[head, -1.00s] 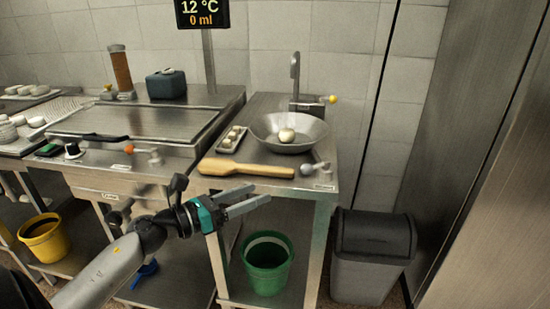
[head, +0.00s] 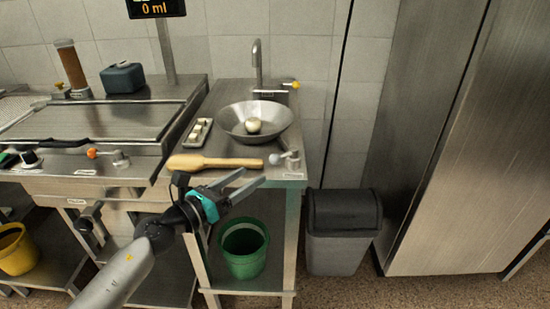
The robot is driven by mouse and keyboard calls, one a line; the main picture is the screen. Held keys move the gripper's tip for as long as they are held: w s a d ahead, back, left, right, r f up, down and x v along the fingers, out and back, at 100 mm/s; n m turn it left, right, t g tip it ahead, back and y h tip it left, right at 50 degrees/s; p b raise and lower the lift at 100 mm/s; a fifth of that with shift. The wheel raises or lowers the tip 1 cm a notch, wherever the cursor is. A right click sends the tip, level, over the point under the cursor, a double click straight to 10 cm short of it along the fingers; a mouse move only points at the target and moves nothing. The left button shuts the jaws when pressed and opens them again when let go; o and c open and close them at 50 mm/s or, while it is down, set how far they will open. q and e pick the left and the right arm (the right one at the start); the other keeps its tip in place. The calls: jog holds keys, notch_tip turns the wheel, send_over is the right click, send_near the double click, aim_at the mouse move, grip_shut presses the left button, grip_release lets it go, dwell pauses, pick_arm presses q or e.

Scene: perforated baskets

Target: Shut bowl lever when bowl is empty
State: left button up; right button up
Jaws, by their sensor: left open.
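A metal bowl (head: 278,127) sits at the back of the right-hand steel table, under a tap. A pale round item (head: 253,125) lies in it, so the bowl is not empty. A small lever with a grey-blue ball knob (head: 275,159) stands at the table's front right corner, near a label too small to read. My left gripper (head: 252,186) is open and empty in front of the table edge, a little below and left of the lever and apart from it. My right gripper is not in view.
A wooden paddle (head: 214,163) lies along the table's front edge, beside a small tray (head: 198,133) of pale pieces. A green bucket (head: 244,250) stands on the lower shelf. A grey bin (head: 343,230) stands right of the table. An orange-knobbed lever (head: 93,153) is on the left unit.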

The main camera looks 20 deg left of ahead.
aim_at(271, 160)
pick_arm(q)
jog(key=x, duration=0.6)
jog(key=shift+w+d, duration=0.15)
jog(key=shift+w, duration=0.15)
jog(key=shift+x, duration=0.95)
jog(key=shift+w+d+b, duration=0.3)
jog(key=shift+w, duration=0.35)
grip_shut()
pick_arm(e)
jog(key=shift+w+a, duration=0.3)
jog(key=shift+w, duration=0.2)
